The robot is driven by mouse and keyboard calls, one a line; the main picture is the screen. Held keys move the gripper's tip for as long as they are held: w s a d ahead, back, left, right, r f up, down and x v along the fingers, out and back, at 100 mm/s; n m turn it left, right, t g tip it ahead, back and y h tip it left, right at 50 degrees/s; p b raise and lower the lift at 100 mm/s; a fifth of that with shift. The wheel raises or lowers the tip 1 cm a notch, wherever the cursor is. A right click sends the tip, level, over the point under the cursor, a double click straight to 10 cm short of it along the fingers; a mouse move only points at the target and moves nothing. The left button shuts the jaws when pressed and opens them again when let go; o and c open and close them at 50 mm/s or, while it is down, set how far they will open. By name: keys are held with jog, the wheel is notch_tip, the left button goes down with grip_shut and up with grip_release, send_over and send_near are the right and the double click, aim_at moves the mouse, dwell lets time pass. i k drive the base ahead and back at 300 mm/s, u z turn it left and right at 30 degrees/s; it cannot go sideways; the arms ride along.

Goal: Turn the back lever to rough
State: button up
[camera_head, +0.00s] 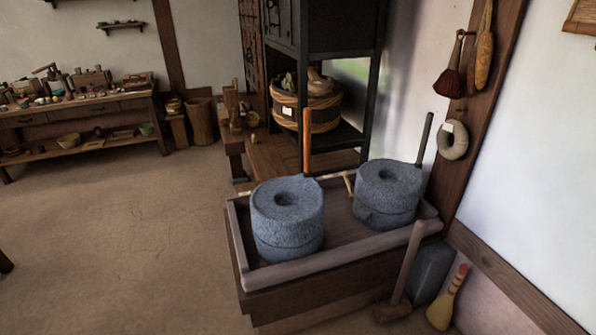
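Two grey stone querns stand in a wooden trough (336,262). The left quern (287,225) is nearer to me, and the right quern (388,195) is a little farther back, by the wall. An upright orange-brown lever (306,140) rises behind the left quern. A dark lever (425,138) rises behind the right quern, leaning slightly right. The foot of each lever is partly hidden by the stones. I cannot read any "rough" mark, nor tell for certain which lever is the back one. My gripper is not in view.
A mallet (408,262), a dark block (432,270) and a brush (446,298) stand at the trough's right end. A black frame (376,70) with a wooden tub (284,112) stands behind. The floor (110,240) to the left is clear.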

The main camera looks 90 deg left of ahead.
aim_at(345, 174)
jog(key=u, duration=2.6)
jog(key=k, duration=0.55)
jog(key=z, duration=0.65)
jog(key=i, duration=2.05)
jog(key=u, duration=0.75)
jog(key=i, duration=0.75)
jog(key=u, duration=0.45)
